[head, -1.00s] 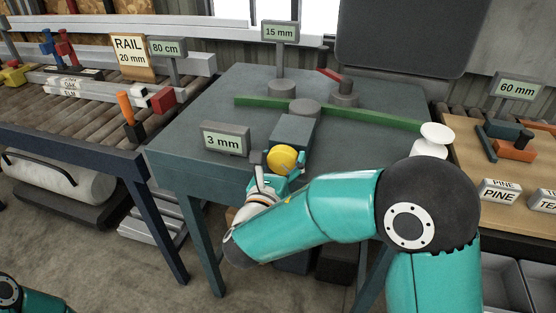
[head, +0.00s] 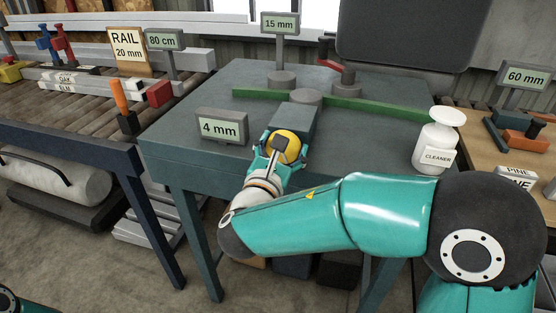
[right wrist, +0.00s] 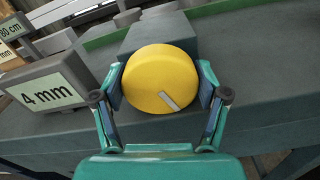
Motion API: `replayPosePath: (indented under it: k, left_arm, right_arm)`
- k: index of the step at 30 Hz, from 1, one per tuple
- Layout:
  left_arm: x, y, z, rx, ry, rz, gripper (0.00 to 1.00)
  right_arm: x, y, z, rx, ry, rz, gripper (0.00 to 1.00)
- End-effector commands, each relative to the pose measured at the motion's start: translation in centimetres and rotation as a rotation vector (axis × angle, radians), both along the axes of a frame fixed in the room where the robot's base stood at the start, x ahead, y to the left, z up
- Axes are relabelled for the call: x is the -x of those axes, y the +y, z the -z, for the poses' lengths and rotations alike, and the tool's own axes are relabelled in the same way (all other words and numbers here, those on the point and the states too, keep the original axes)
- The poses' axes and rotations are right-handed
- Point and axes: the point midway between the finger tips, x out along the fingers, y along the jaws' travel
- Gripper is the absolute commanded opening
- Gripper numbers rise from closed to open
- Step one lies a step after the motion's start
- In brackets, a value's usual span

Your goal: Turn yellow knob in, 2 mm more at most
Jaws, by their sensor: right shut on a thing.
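The yellow knob (head: 289,150) sits on the front end of a grey block (head: 293,120) at the table's front edge. In the right wrist view the knob (right wrist: 160,79) shows a pale pointer mark slanting to its lower right. My right gripper (head: 279,155) is shut on the knob, and its fingers (right wrist: 162,88) press on both sides of it. A small display (head: 221,127) left of the knob reads 4 mm; it also shows in the right wrist view (right wrist: 47,95). My left gripper is not in view.
A display on a post (head: 280,24) at the back reads 15 mm. A green curved strip (head: 370,107) crosses the grey table (head: 190,130). A white cleaner bottle (head: 437,142) stands at the table's right, just above my right arm. The left roller bench holds a RAIL 20 mm sign (head: 127,47).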

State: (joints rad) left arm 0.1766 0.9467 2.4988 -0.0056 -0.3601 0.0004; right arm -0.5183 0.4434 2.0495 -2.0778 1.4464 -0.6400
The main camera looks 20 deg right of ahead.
Motion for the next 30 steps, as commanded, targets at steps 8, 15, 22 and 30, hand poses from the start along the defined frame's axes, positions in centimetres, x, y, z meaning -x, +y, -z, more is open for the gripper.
replayPosePath:
  k: [8, 15, 22, 30]
  left_arm:
    - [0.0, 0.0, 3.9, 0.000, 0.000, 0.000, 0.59]
    - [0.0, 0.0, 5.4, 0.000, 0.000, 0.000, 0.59]
    - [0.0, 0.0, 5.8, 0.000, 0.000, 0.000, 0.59]
    - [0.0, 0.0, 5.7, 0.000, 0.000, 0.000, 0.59]
  right_arm:
    - [0.0, 0.1, 0.4, -0.178, -0.124, -0.007, 0.39]
    - [0.0, 0.0, 0.2, -0.271, -0.185, -0.004, 0.39]
    - [0.0, 0.0, 0.0, -0.304, -0.206, -0.004, 0.39]
    - [0.0, -0.1, -0.1, -0.305, -0.209, -0.004, 0.39]
